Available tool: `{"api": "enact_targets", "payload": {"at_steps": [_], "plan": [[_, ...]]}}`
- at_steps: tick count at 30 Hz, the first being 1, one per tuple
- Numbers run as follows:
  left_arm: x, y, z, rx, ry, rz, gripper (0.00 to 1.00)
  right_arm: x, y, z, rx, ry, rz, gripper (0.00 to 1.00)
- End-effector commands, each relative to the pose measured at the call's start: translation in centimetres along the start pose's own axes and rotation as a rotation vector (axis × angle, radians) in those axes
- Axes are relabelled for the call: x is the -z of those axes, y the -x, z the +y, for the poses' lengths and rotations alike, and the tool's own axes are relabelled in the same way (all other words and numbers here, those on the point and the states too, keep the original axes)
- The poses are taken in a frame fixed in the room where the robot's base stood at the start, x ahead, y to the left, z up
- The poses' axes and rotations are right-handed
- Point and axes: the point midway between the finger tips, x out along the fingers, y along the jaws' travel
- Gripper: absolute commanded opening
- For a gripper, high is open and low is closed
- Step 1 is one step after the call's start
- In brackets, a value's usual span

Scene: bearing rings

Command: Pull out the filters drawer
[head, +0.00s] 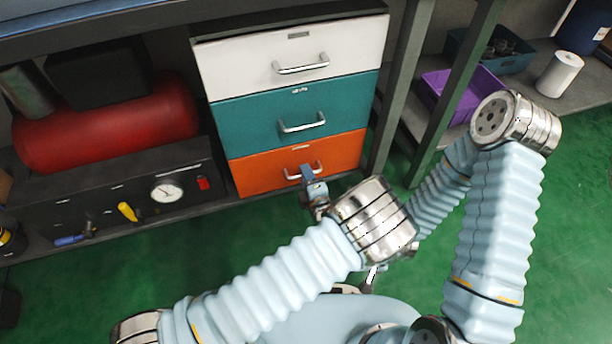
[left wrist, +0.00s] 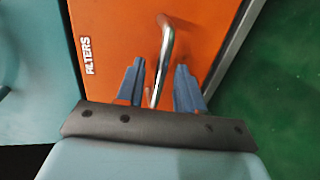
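The filters drawer is the orange bottom drawer (head: 262,172) of a three-drawer cabinet. It sits flush in the cabinet, and its FILTERS label reads clearly on the orange front (left wrist: 110,30) in the left wrist view. Its silver bar handle (left wrist: 165,50) runs between the two blue fingers of my left gripper (left wrist: 158,85), with a gap on both sides. The left gripper (head: 312,182) is open at the handle in the head view. My right forearm passes behind my left wrist, and the right gripper's fingers cannot be made out.
Above are a teal drawer (head: 255,115) and a white drawer (head: 240,68), both shut. A red tank (head: 110,125) and a gauge panel stand left. A dark post (head: 398,90) and a shelf with a purple bin (head: 435,95) are right. Green floor lies in front.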

Motion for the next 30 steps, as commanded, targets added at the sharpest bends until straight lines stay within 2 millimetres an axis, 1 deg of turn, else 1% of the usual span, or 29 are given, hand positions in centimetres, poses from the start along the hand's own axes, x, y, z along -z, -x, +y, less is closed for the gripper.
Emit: {"api": "enact_targets", "payload": {"at_steps": [2,6,9,23,30], "plan": [[0.0,0.0,0.01,0.0,0.0,0.0,0.35,0.0,0.01,0.0,0.0,0.0,0.0,0.0],[0.01,0.01,0.0,0.0,0.0,0.0,0.14,0.0,0.01,0.0,0.0,0.0,0.0,0.0],[0.01,0.01,0.0,0.0,0.0,0.0,0.0,0.01,0.01,0.0,0.0,0.0,0.0,0.0],[0.01,0.1,-0.03,0.001,0.0,0.0,0.0,0.02,0.07,-0.02,0.0,0.0,0.001,0.0],[-0.01,0.73,-0.09,0.001,-0.001,-0.001,0.0,0.04,0.48,-0.13,-0.001,0.0,0.002,0.0]]}}
